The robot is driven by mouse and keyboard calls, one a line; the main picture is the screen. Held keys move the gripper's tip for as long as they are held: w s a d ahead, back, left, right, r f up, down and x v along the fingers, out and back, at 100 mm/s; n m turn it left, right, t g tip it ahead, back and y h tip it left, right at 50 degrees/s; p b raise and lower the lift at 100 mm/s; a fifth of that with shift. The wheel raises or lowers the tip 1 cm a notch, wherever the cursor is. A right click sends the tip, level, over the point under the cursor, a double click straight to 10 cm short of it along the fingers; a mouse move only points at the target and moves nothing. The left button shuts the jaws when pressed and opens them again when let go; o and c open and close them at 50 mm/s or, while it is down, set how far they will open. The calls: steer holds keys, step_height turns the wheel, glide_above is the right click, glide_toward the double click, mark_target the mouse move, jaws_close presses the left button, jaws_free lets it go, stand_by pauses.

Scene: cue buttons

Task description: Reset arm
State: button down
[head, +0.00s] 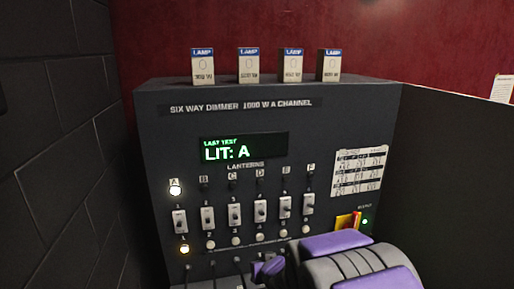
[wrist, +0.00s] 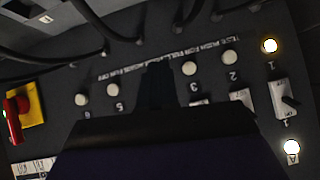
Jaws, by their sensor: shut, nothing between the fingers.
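My gripper (head: 268,268) is low in the head view, in front of the lower part of the dimmer panel (head: 150,140). In the wrist view my gripper (wrist: 170,82) is a dark shape, its fingers together with nothing between them, covering the button between 3 and 5. The panel's display (head: 244,149) reads "LAST TEST LIT: A". Lantern lamp A (head: 175,188) glows white and button 1 (head: 184,249) glows yellowish; the wrist view also shows the lit button 1 (wrist: 270,45). The other buttons, such as button 2 (head: 210,244), look pale and unlit.
A row of rocker switches (head: 207,217) sits above the buttons. A red and yellow rotary switch (head: 347,222) is right, beside a green light. Black cables (wrist: 120,30) run below the buttons. Several lamp boxes (head: 249,67) stand on top. A dark brick wall (head: 50,150) is left.

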steer(key=s+d+r+m+g+h+b, duration=0.15)
steer(key=s+d+g+h, duration=0.35)
steer(key=s+d, duration=1.05)
steer(key=s+a+r+g, duration=0.1)
steer(key=s+g, duration=0.2)
steer(key=s, duration=0.9)
steer(key=s+a+r+g+y, duration=0.1)
steer(key=s+g, duration=0.2)
steer(key=s, duration=1)
steer(key=shift+s+a+r+m+y, duration=0.15)
steer(key=shift+s+a+m+y, duration=0.1)
steer(key=shift+m+y, duration=0.1)
